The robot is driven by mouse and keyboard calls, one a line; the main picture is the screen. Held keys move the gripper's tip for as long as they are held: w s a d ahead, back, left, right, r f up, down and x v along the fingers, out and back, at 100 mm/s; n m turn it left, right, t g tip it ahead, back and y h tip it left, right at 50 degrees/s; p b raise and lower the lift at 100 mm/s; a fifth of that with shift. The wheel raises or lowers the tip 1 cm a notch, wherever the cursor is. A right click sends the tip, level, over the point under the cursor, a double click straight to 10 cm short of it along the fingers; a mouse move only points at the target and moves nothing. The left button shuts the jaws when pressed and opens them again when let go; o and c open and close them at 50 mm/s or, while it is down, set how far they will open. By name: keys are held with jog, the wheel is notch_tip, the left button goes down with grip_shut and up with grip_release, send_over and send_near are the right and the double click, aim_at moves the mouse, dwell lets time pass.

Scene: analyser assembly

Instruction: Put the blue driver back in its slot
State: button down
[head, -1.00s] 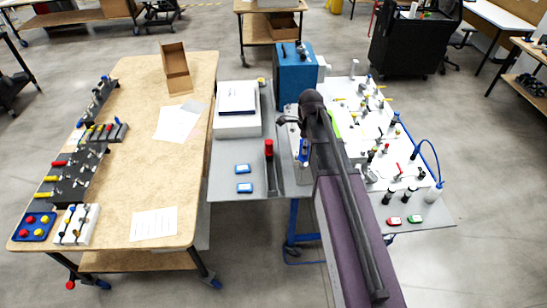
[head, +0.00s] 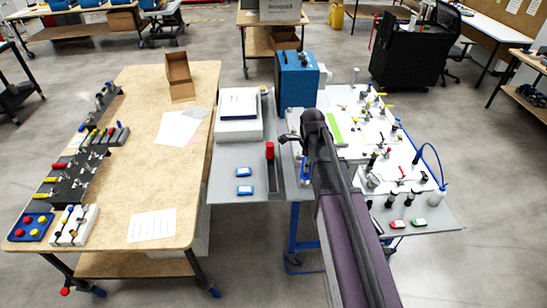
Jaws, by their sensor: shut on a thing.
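My gripper (head: 303,152) is over the grey middle bench, left of the white panel, and is largely hidden by my own arm. A small upright blue piece, which looks like the blue driver (head: 304,168), shows at the gripper, just left of my arm. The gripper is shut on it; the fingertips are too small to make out. On the wooden table at left, a grey block (head: 104,137) holds several short tools with coloured handles. Which slot belongs to the blue driver cannot be told.
The white panel (head: 345,100) at right carries many fittings. The wooden table (head: 150,100) is mostly clear in its middle.

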aim_at(305, 181)
notch_tip(305, 181, down, 11)
jog(key=b, duration=0.9)
jog(key=shift+r+b, duration=0.1)
jog(key=shift+b, duration=0.3)
jog(key=shift+s, duration=0.15)
